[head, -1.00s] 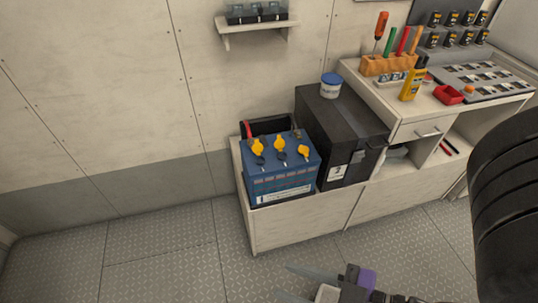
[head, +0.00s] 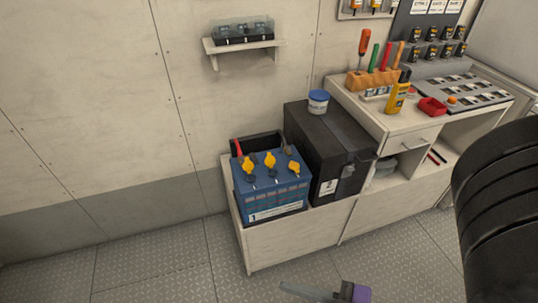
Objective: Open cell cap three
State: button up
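A blue battery (head: 272,194) with a white label on its front stands in the pale bench bay. On its top are three yellow caps in a row: left (head: 249,164), middle (head: 270,161) and right (head: 294,168). The left and middle caps look raised, with dark round spots in front of them. The right one sits lower and at a different angle; numbering is not readable. My gripper (head: 308,291) is cut off by the bottom edge, in front of the bench and well away from the caps. One grey finger and a purple part show; the other finger is out of frame.
A black box (head: 320,150) marked 2 stands right of the battery, with a blue-lidded tub (head: 318,101) on it. A wall shelf (head: 245,47) hangs above. Floor in front is clear.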

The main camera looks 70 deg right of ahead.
aim_at(294, 166)
jog(key=z, duration=1.25)
jog(key=k+l+u, duration=0.15)
jog(key=u, duration=0.2)
jog(key=k+l+u, duration=0.15)
jog(key=u, duration=0.25)
